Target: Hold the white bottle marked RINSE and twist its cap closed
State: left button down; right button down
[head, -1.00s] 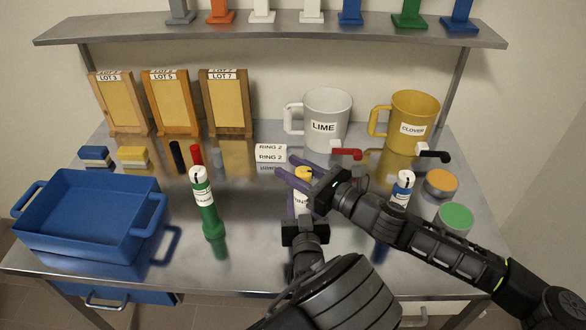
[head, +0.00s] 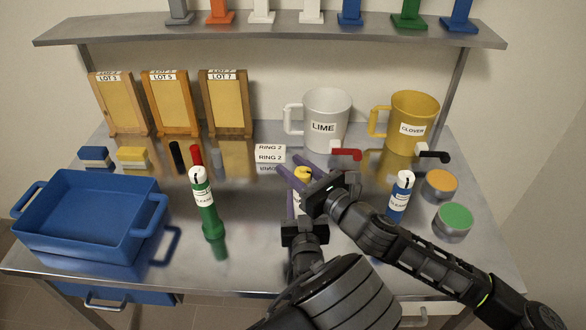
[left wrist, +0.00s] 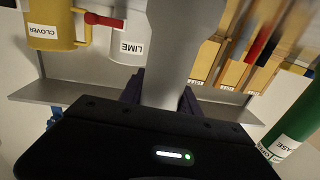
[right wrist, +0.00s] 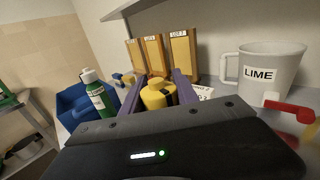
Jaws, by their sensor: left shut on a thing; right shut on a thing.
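The white RINSE bottle (head: 298,203) stands upright near the table's middle, mostly hidden by my grippers. Its label is barely visible now. Its yellow cap (head: 303,174) sits at the top of the bottle. The cap shows between the purple fingers in the right wrist view (right wrist: 157,94). My left gripper (head: 301,212) is shut on the bottle's body from the front. The pale body fills the gap between its fingers in the left wrist view (left wrist: 172,60). My right gripper (head: 305,172) is shut on the yellow cap from the right.
A green bottle (head: 208,215) stands to the left, a blue one (head: 400,197) to the right. A blue tray (head: 85,213) is at the left. Behind are the LIME jug (head: 325,108), the CLOVER jug (head: 410,112) and RING 2 boxes (head: 270,153). Green (head: 454,217) and orange (head: 439,182) lids lie right.

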jog(key=shift+w+d+m+t+h, duration=0.15)
jog(key=shift+d+m+t+h, duration=0.1)
jog(key=shift+m+t+h, duration=0.8)
jog(key=shift+w+d+m+t+h, duration=0.2)
jog(key=shift+m+t+h, duration=0.5)
jog(key=shift+h, duration=0.65)
jog(key=shift+m, duration=0.25)
jog(key=c, duration=0.9)
grip_release()
jog(key=shift+r, duration=0.1)
notch_tip(320, 180, up, 10)
jog(key=shift+f, duration=0.1)
jog(key=shift+c, duration=0.3)
